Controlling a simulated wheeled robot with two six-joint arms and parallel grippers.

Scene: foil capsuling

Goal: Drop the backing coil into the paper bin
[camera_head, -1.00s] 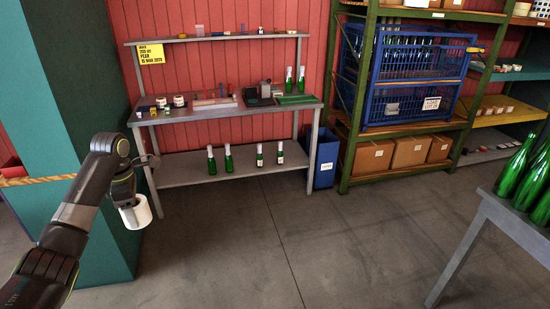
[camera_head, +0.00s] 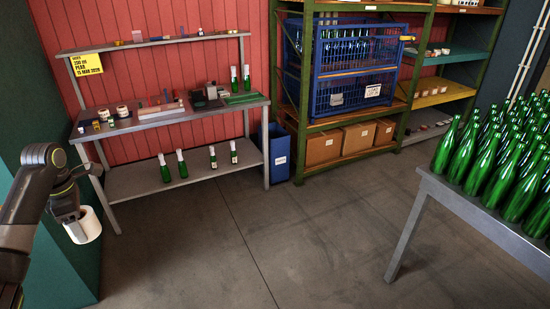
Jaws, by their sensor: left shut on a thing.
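My left gripper (camera_head: 70,212) is at the left side of the head view, pointing down. It is shut on a white roll, which looks like the backing coil (camera_head: 85,228), held in the air in front of the green pillar. A blue bin (camera_head: 278,158) with a white label stands on the floor between the workbench and the shelf rack. It looks like the paper bin, but its label is too small to read. The held coil is well to the left of the bin and nearer to me. My right gripper is not in view.
A grey workbench (camera_head: 160,117) carries small items, with several bottles on its lower shelf. A green rack (camera_head: 408,110) holds blue cages and cardboard boxes (camera_head: 322,147). A table (camera_head: 455,200) with many green bottles stands at right. The middle floor (camera_head: 230,240) is clear.

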